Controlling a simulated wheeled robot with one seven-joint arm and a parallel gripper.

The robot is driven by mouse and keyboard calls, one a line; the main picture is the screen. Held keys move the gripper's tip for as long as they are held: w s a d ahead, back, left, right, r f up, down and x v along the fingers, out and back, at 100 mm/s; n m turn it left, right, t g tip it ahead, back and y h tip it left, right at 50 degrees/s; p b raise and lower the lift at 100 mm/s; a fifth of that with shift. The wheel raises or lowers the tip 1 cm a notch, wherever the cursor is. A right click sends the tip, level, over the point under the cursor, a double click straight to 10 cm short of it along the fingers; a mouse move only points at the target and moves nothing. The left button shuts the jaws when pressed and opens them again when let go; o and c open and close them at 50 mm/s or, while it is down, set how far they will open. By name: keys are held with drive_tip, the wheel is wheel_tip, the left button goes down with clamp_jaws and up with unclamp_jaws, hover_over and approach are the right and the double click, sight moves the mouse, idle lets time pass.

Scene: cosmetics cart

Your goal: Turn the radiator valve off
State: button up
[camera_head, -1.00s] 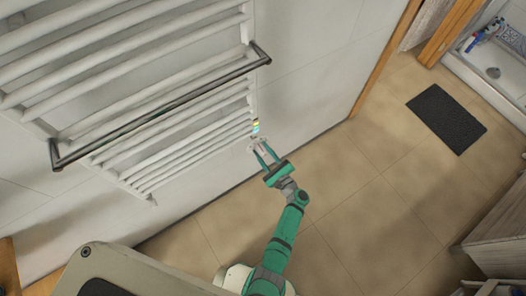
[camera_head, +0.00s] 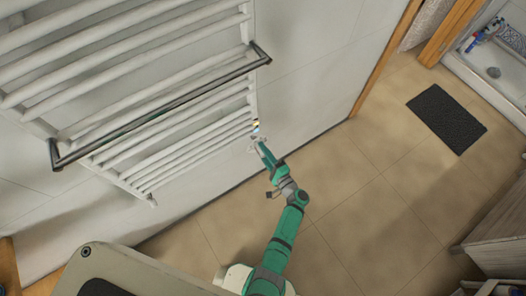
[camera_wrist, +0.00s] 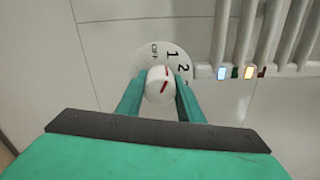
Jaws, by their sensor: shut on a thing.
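The radiator valve has a white round knob (camera_wrist: 155,82) with a red line on it, in the wrist view. Behind it is a white dial plate (camera_wrist: 171,55) marked OFF, 1 and 2, and a red mark shows near the 2. The knob's red line is slanted; I cannot tell exactly which setting it points to. My gripper (camera_wrist: 159,92) is shut on the knob, with one green finger on each side. In the head view my gripper (camera_head: 262,146) is at the lower right end of the radiator, where the knob is too small to make out.
The white towel radiator (camera_head: 170,152) with a dark metal rail (camera_head: 165,107) is on the wall at left. Small coloured indicator lights (camera_wrist: 235,73) are beside the dial. A dark mat (camera_head: 446,118) lies on the tiled floor at right. The floor around my arm is clear.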

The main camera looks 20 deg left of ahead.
drive_tip(key=n, duration=0.3)
drive_tip(key=shift+d+n, duration=0.1)
drive_tip(key=shift+n, duration=1.9)
drive_tip(key=o, duration=1.1)
drive_tip(key=shift+c, duration=0.2)
drive_tip(key=v, duration=1.1)
